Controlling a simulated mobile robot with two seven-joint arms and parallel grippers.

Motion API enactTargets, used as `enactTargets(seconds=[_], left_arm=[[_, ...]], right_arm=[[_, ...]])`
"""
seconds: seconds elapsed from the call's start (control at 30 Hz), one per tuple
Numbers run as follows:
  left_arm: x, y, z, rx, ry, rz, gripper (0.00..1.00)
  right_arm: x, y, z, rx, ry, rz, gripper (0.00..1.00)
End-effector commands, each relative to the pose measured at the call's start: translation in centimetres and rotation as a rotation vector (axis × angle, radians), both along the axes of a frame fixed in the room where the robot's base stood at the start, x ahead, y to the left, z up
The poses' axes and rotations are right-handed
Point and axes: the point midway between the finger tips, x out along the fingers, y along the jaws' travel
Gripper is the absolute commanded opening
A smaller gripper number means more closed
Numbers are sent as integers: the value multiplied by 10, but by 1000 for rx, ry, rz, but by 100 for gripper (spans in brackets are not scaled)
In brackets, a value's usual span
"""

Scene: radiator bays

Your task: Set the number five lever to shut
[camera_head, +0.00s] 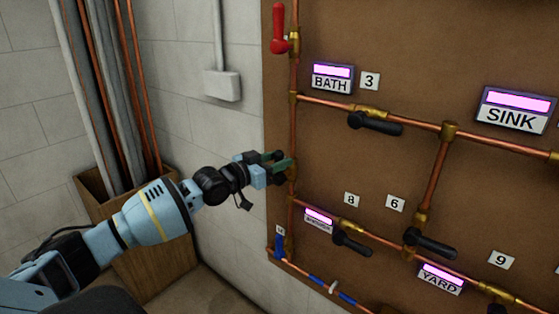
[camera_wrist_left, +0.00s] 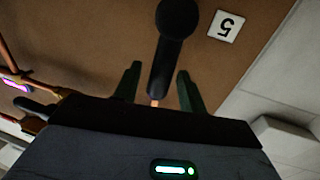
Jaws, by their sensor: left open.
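My left gripper (camera_head: 279,161) is at the vertical copper pipe on the left side of the brown board. Its fingers are open. In the left wrist view a black lever (camera_wrist_left: 172,50) with a rounded end lies between the two fingers (camera_wrist_left: 160,84), with a gap on both sides. The number five label (camera_wrist_left: 227,26) shows upside down beside this lever. In the head view I cannot make out the number five lever or its label at the gripper. My right gripper is not in view.
A red lever (camera_head: 279,32) is above, and a blue one (camera_head: 279,245) is below on the same side. Black levers under the BATH sign (camera_head: 332,78) and near label 8 (camera_head: 351,199) are to the right. Pipes in a wooden box (camera_head: 150,270) stand left.

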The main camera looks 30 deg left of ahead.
Motion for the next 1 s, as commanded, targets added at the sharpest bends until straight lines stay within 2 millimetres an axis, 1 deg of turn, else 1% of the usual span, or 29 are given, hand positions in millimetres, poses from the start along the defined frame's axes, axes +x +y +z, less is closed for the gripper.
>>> enactTargets(seconds=[0.17,0.47,0.57,0.7,0.8,1.0], left_arm=[[7,-2,0,0,0,0,41],[8,-3,0,0,0,-1,41],[8,-3,0,0,0,-1,29],[8,-2,0,0,0,0,11],[8,-2,0,0,0,0,0],[8,-2,0,1,0,0,0]], right_arm=[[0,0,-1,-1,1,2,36],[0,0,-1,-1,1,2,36],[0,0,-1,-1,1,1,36],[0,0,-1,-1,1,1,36],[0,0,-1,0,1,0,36],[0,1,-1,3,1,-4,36]])
